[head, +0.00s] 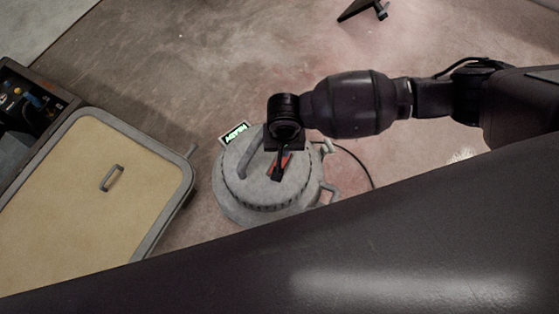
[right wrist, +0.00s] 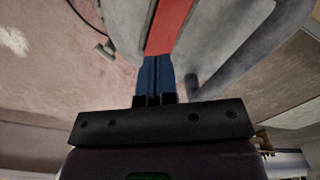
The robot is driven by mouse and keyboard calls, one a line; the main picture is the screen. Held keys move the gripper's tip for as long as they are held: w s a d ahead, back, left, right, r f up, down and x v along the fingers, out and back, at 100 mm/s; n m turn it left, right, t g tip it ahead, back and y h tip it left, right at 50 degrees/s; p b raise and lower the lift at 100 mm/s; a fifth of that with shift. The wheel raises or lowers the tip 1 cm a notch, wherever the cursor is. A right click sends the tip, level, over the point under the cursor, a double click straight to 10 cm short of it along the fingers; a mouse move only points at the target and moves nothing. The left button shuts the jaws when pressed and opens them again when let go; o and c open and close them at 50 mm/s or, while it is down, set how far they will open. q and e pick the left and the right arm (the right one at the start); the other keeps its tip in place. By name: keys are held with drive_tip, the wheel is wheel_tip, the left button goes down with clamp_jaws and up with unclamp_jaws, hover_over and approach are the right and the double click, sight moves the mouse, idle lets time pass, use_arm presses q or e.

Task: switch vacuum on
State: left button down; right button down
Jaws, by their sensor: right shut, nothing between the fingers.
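The vacuum (head: 234,203) is a grey round canister on the floor, seen from above in the head view, with a handle across its lid. A red part (head: 286,163), likely the switch, shows on its lid beside my right gripper (head: 277,176). In the right wrist view the red part (right wrist: 170,25) lies just ahead of the closed blue fingertips (right wrist: 155,75), against the grey lid (right wrist: 225,40). I cannot tell whether the fingers touch it. My right gripper is shut and empty. My left gripper is not in view.
A tan panelled cart or case (head: 60,210) with a handle stands to the left, beside a dark box of items (head: 28,105). A black cable (head: 358,160) runs right. Floor behind is mostly clear.

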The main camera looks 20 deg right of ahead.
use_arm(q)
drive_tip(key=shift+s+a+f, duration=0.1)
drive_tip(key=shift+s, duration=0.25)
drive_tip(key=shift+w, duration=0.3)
use_arm(e)
drive_tip(key=shift+f, duration=0.45)
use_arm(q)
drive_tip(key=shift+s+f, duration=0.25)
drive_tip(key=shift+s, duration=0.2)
use_arm(e)
drive_tip(key=shift+f, duration=0.5)
